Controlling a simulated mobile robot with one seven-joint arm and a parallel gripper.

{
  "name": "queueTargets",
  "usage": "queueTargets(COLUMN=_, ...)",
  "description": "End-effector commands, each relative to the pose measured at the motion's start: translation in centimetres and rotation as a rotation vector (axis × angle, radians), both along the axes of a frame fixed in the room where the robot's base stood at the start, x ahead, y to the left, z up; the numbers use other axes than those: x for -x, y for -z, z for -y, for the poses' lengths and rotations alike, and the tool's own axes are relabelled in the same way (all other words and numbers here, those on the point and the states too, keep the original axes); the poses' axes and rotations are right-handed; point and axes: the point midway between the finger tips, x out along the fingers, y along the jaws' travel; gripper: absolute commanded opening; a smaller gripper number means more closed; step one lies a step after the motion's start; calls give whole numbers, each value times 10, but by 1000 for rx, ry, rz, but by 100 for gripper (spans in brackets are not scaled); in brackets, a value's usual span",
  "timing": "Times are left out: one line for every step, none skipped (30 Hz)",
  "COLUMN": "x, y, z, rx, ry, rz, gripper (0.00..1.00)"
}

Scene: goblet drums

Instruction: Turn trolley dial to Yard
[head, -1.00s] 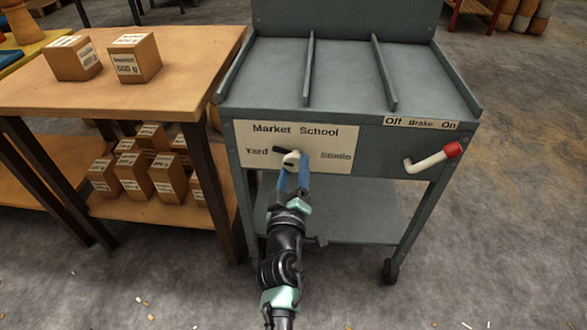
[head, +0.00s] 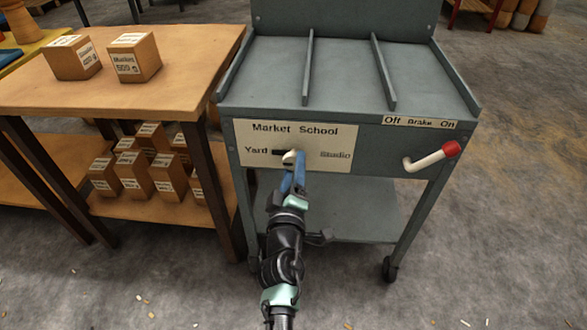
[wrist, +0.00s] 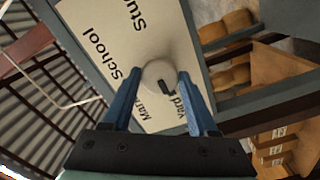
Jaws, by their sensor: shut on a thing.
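The grey trolley (head: 225,140) has a cream dial plate (head: 300,132) on its front, lettered Market, School, Yard and Studio. The dial knob (head: 290,157) is pale with a dark pointer (head: 278,152), which lies about level and points left at the word Yard. In the wrist view the knob (wrist: 157,71) sits between my blue fingers, and its pointer (wrist: 167,89) is directed toward Yard. My gripper (head: 293,166) is shut on the knob, a finger on each side. The fingers hide part of the knob in the head view.
A white brake lever with a red tip (head: 452,149) sticks out right of the dial, under the Off Brake On label (head: 420,123). A wooden table (head: 190,60) with boxes stands close on the left. The floor in front is open.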

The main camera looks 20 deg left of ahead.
Motion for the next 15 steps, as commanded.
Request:
queueTargets(x=0, y=0, z=0, rx=3, ry=0, rz=1, gripper=4)
queueTargets(x=0, y=0, z=0, rx=3, ry=0, rz=1, gripper=4)
queueTargets(x=0, y=0, z=0, rx=3, ry=0, rz=1, gripper=66)
queueTargets(x=0, y=0, z=0, rx=2, ry=0, rz=1, gripper=72)
queueTargets(x=0, y=0, z=0, rx=2, ry=0, rz=1, gripper=77)
queueTargets(x=0, y=0, z=0, rx=2, ry=0, rz=1, gripper=84)
queueTargets(x=0, y=0, z=0, rx=2, ry=0, rz=1, gripper=89)
queueTargets(x=0, y=0, z=0, rx=1, ry=0, rz=0, gripper=89)
queueTargets(x=0, y=0, z=0, rx=1, ry=0, rz=0, gripper=89)
queueTargets(x=0, y=0, z=0, rx=1, ry=0, rz=0, gripper=89)
queueTargets(x=0, y=0, z=0, rx=1, ry=0, rz=0, gripper=89)
queueTargets(x=0, y=0, z=0, rx=1, ry=0, rz=0, gripper=89)
queueTargets(x=0, y=0, z=0, rx=1, ry=0, rz=0, gripper=89)
queueTargets(x=0, y=0, z=0, rx=1, ry=0, rz=0, gripper=89)
queueTargets(x=0, y=0, z=0, rx=0, ry=0, rz=0, gripper=89)
